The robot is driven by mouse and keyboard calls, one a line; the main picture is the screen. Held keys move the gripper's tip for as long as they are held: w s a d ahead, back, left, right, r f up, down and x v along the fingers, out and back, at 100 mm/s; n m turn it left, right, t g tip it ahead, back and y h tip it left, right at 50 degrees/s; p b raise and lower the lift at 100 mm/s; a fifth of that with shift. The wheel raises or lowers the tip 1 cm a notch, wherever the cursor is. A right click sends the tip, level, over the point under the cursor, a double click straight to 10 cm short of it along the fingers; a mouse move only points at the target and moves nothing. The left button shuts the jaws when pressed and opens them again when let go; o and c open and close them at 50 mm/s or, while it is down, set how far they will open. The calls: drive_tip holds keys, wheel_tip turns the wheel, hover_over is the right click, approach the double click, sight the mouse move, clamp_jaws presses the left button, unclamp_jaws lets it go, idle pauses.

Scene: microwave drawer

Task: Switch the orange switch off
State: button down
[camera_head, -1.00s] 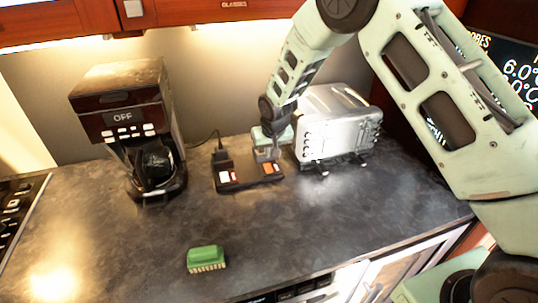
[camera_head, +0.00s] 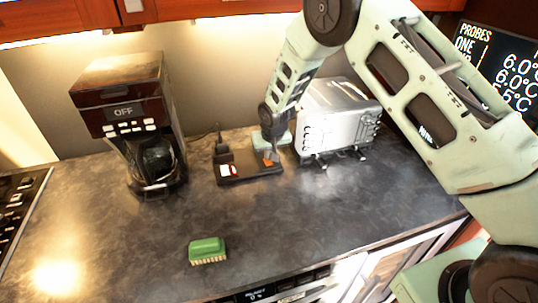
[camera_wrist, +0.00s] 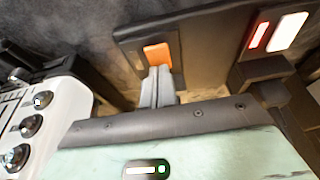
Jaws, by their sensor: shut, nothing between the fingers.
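The orange switch (camera_wrist: 158,56) sits in a dark frame on a black power strip (camera_head: 240,178), on the counter between the coffee maker and the toaster. In the head view the orange switch (camera_head: 268,163) is partly hidden by my gripper. My gripper (camera_wrist: 158,74) is shut and empty, with its fingertips at the near edge of the orange switch; I cannot tell whether they press on it. In the head view my gripper (camera_head: 271,157) points down over the right end of the strip. A white switch with a red light (camera_wrist: 290,30) is beside it on the strip.
The coffee maker (camera_head: 130,115), its display reading OFF, stands at left. The silver toaster (camera_head: 335,120) stands close to the right of my gripper. A plug (camera_head: 222,152) is in the strip's back.

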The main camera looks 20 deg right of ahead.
sight(271, 163)
drive_tip(key=shift+s+f, duration=0.1)
drive_tip(key=shift+s, duration=0.8)
wheel_tip(271, 163, up, 5)
drive_tip(key=shift+s+f+p, duration=0.1)
drive_tip(key=shift+f+p, duration=0.1)
drive_tip(key=shift+p, duration=1.05)
drive_tip(key=b+v, duration=0.4)
drive_tip(key=v, duration=0.5)
drive_tip(key=shift+s+r, duration=0.2)
drive_tip(key=shift+s, duration=0.05)
drive_tip(key=shift+d, duration=0.1)
